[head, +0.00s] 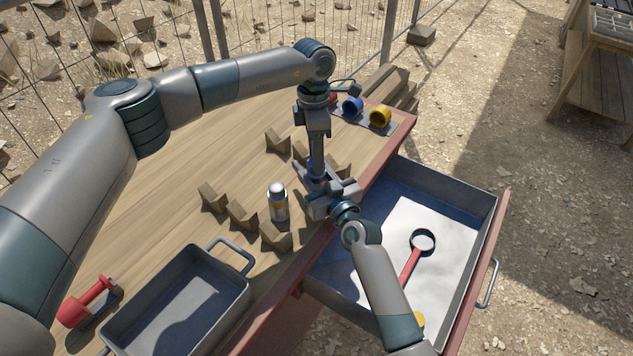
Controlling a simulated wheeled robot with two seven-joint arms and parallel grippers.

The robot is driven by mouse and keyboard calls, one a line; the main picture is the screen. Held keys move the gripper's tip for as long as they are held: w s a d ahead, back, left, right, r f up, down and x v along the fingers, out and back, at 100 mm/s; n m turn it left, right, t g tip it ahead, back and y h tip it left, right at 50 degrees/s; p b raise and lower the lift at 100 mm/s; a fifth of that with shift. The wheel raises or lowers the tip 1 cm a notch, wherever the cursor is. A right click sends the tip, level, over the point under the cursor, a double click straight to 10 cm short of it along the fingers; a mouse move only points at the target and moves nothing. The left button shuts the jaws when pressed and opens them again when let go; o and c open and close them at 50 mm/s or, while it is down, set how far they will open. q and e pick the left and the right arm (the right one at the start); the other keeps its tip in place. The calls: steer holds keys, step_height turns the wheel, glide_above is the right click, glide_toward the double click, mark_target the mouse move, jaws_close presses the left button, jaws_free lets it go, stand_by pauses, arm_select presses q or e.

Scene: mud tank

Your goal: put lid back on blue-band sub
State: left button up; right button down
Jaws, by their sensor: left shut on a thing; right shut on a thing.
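My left gripper (317,172) points straight down from its wrist over the wooden table. My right gripper (328,200) comes in from the front right, close below and beside it. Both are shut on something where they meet. A small patch of blue shows there, which fits the blue-band sub (317,166). The grippers hide most of it, and the lid cannot be made out clearly. A silver sub with a yellow band (279,204) stands upright just left of the grippers.
Several wooden cradles (240,215) stand around the grippers. A grey tray (180,300) and a red tool (85,303) lie front left. An open drawer (478,230) holds a magnifier (412,262).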

arm_select(q)
steer(key=m, duration=1.2)
steer(key=o, duration=1.2)
steer(key=shift+w+a+r, duration=0.1)
steer(key=shift+w+r, duration=0.05)
steer(key=shift+r, duration=2.05)
steer(key=shift+n, duration=0.3)
steer(key=shift+c, duration=0.7)
